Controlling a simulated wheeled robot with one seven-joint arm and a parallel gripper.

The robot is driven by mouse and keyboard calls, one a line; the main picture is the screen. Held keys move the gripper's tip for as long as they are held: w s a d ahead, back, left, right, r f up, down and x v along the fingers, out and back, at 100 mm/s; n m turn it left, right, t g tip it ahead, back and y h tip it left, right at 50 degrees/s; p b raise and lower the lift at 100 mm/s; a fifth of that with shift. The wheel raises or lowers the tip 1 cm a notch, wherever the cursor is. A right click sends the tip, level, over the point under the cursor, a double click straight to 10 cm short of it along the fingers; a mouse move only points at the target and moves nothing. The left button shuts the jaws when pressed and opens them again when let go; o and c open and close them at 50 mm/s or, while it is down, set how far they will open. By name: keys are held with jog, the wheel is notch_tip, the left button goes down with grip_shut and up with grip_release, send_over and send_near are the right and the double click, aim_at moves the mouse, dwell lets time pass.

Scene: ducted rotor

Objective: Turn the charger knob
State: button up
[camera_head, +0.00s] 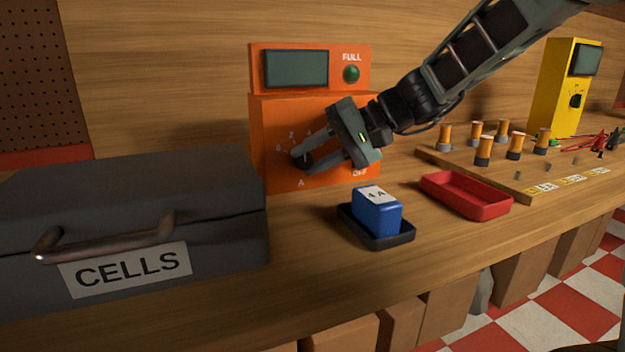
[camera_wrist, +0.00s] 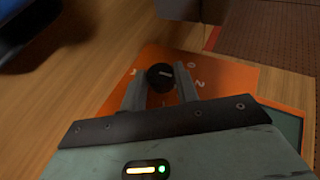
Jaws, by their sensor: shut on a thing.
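The orange charger (camera_head: 310,110) stands against the back wall. It has a dark display (camera_head: 296,69) and a green round light (camera_head: 352,74) under the word FULL. Its black knob (camera_head: 303,159) sits low on the front face, with printed numbers around it, and is partly covered by my gripper (camera_head: 318,160). In the wrist view the knob (camera_wrist: 160,77) is between my two grey fingertips (camera_wrist: 161,88), which are shut on it. A pale pointer line shows on the knob, with printed digits on both sides.
A grey CELLS case (camera_head: 130,215) fills the left of the bench. A blue cell (camera_head: 377,216) marked 4 A sits in a dark cradle (camera_head: 376,240). A red tray (camera_head: 465,205), a board with several orange cylinders (camera_head: 483,152) and a yellow meter (camera_head: 560,90) are to the right.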

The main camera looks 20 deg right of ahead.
jog(key=shift+d+f+y+b, duration=0.1)
jog(key=shift+f+y+b, duration=0.3)
jog(key=shift+b, duration=0.55)
jog(key=shift+r+y, duration=0.25)
jog(key=shift+y, duration=0.05)
jog(key=o, duration=1)
jog(key=shift+c, duration=0.2)
jog(key=p+v, duration=0.2)
jog(key=v, duration=1.5)
jog(key=shift+s, duration=0.15)
jog(key=shift+d, duration=0.15)
